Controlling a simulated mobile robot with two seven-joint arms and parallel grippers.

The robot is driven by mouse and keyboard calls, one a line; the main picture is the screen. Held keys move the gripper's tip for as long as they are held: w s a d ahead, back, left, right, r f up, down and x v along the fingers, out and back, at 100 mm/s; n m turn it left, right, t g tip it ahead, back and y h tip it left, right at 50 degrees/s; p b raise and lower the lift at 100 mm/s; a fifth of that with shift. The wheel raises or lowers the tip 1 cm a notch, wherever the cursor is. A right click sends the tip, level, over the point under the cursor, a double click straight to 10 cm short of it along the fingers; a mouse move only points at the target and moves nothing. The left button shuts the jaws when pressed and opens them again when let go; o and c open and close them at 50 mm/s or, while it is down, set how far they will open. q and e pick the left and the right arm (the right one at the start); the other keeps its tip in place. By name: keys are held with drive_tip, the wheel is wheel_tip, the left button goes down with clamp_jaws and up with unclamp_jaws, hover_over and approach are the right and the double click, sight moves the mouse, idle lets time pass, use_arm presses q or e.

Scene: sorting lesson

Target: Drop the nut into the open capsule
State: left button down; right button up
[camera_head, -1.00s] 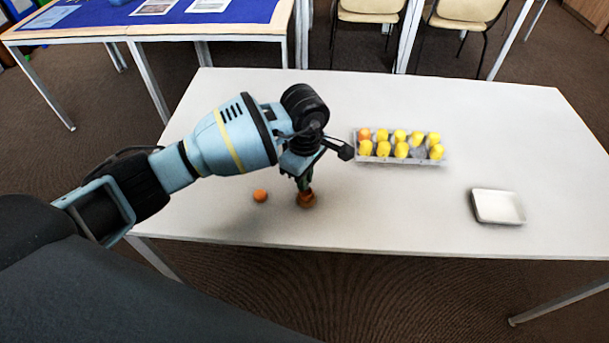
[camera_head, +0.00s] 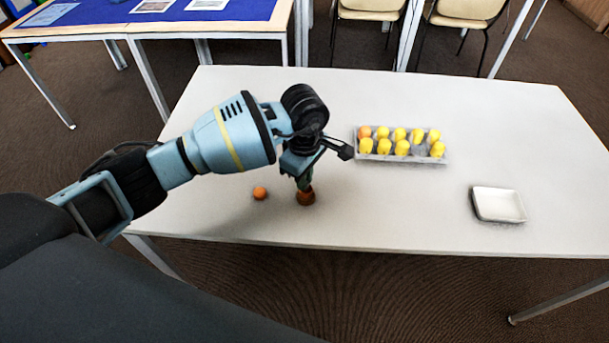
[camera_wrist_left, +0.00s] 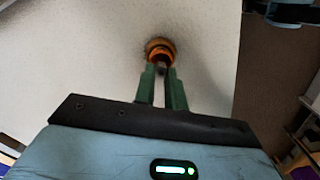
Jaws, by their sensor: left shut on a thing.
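My left gripper (camera_head: 304,186) points down over the near left part of the table, right above an orange-brown open capsule half (camera_head: 306,199). In the left wrist view, the green fingers (camera_wrist_left: 161,72) are close together with a small dark nut (camera_wrist_left: 161,69) between their tips. The round orange capsule half (camera_wrist_left: 158,46) lies just beyond the tips and is partly hidden by the nut. I cannot tell whether the nut touches it. A second small orange piece (camera_head: 260,193) lies to the left on the table. My right gripper is not in view.
A grey carton (camera_head: 446,160) with several yellow capsules and one orange one stands at the middle right of the white table (camera_head: 400,215). A white square dish (camera_head: 498,205) lies near the right front. The table between them is clear.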

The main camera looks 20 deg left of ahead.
use_arm(q)
drive_tip(key=shift+f, duration=0.35)
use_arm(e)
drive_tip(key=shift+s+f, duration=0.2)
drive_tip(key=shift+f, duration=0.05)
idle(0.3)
use_arm(q)
drive_tip(key=c, duration=1.4)
unclamp_jaws()
drive_tip(key=shift+r, duration=0.1)
drive_tip(key=shift+r+p, duration=1.35)
drive_tip(key=shift+r, duration=1.6)
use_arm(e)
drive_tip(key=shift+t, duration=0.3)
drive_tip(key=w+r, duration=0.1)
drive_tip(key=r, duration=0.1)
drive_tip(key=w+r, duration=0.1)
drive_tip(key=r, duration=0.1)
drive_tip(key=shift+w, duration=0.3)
